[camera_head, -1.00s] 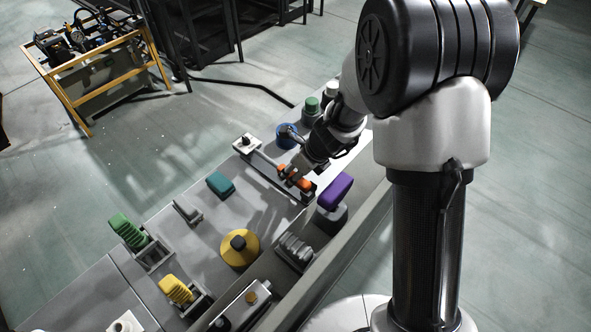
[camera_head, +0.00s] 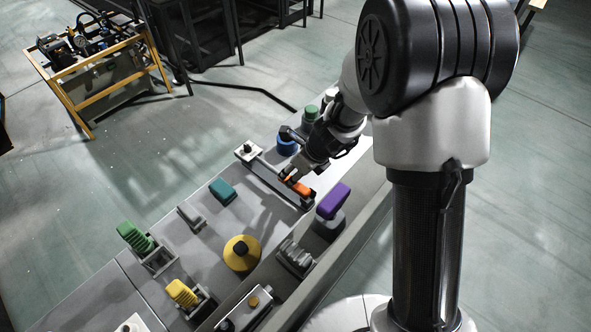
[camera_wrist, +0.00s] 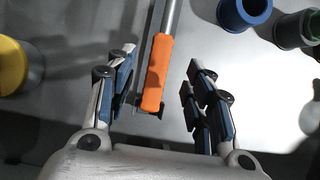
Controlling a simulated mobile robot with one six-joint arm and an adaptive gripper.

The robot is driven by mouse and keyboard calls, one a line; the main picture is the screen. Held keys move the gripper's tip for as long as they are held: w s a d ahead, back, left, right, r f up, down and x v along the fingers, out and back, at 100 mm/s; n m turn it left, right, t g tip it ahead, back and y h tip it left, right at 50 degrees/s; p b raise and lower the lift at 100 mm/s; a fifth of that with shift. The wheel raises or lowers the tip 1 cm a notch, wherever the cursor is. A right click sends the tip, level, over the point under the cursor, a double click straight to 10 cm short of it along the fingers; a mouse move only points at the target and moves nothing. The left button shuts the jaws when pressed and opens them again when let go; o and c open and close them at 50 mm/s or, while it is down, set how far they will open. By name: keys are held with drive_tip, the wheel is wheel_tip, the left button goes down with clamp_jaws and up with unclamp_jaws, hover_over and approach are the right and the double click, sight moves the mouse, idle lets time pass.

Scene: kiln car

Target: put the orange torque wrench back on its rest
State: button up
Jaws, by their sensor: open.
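The torque wrench has an orange handle (camera_head: 299,187) and a grey shaft running up-left toward a pale block with a dark knob. It lies along a long dark rest (camera_head: 279,187), whose bracket shows under the handle's near end. I cannot tell how closely it is seated. In the wrist view the orange handle (camera_wrist: 158,75) lies ahead of and between the two fingers, with clear gaps at both sides. My gripper (camera_wrist: 160,92) is open and empty; in the head view it is just above the handle (camera_head: 291,172), partly hidden by my arm.
A purple-topped block (camera_head: 333,200) stands close right of the handle, and a blue ring-shaped part (camera_head: 287,146) stands behind. A yellow disc (camera_head: 242,254), teal block (camera_head: 222,190) and green part (camera_head: 135,238) are to the left. Bare deck lies between them.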

drive_tip(key=shift+r+p, duration=0.75)
drive_tip(key=shift+r, duration=0.15)
drive_tip(key=shift+r, duration=0.25)
drive_tip(key=v, duration=1.1)
drive_tip(key=shift+s+r, duration=0.2)
drive_tip(key=shift+d, duration=0.15)
